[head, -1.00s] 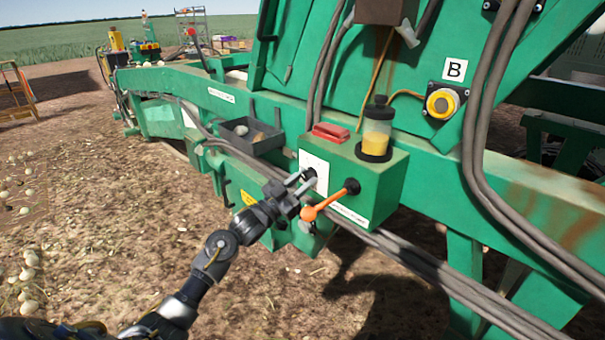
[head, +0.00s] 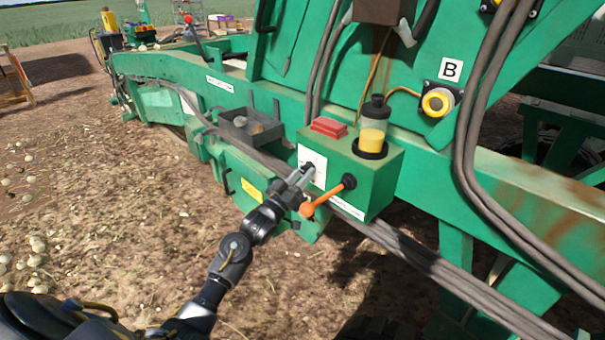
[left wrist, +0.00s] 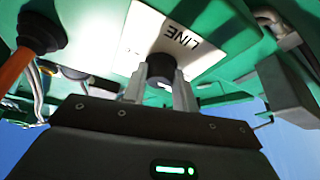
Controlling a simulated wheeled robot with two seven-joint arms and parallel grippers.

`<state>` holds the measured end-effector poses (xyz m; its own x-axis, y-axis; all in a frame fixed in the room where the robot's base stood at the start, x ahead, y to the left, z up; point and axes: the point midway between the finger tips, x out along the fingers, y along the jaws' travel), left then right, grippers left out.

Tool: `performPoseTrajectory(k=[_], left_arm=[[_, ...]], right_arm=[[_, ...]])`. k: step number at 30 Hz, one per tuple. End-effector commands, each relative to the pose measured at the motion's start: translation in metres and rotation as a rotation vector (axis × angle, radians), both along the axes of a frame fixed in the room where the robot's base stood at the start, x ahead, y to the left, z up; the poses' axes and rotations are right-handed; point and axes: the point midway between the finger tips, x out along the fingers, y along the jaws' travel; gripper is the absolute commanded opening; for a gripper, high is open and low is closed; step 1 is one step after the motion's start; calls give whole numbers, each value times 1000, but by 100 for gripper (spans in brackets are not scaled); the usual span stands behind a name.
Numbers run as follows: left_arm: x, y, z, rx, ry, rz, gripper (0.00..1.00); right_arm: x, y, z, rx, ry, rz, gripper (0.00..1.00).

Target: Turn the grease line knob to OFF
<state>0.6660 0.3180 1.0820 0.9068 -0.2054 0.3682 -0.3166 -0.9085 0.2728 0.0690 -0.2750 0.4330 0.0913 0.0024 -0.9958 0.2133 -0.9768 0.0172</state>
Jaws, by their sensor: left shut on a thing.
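The grease line knob (left wrist: 162,70) is a black round knob on a white label plate (left wrist: 185,38) with the word LINE, seen in the left wrist view. In the head view the plate (head: 311,160) is on the front of a green box (head: 378,178), and the gripper mostly hides the knob. My left gripper (head: 303,174) reaches up to it from the lower left. In the left wrist view my left gripper (left wrist: 166,92) has a finger on each side of the knob, shut on it. The knob's setting cannot be read. My right gripper is not in view.
An orange-tipped lever (head: 322,198) sticks out just right of my left gripper. A red block (head: 329,127) and a jar of yellow grease (head: 373,130) stand on the box. A grey tray (head: 250,130) is to the left. Hoses (head: 400,250) run below.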

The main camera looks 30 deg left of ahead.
Motion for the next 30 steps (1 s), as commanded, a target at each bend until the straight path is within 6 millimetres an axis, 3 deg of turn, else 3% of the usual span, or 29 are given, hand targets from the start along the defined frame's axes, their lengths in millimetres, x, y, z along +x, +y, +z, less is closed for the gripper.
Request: performPoseTrajectory(k=[9, 10, 14, 24, 30], left_arm=[[0, -1, -2, -1, 4, -3, 5], [0, -1, -2, -1, 4, -3, 32], [0, -1, -1, -1, 3, -2, 49], [-3, 1, -3, -1, 1, -1, 50], [-29, 6, -17, 2, 3, 0, 50]], right_arm=[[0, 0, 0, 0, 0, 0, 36], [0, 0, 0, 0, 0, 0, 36], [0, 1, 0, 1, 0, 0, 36], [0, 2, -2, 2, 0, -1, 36], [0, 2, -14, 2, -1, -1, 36]])
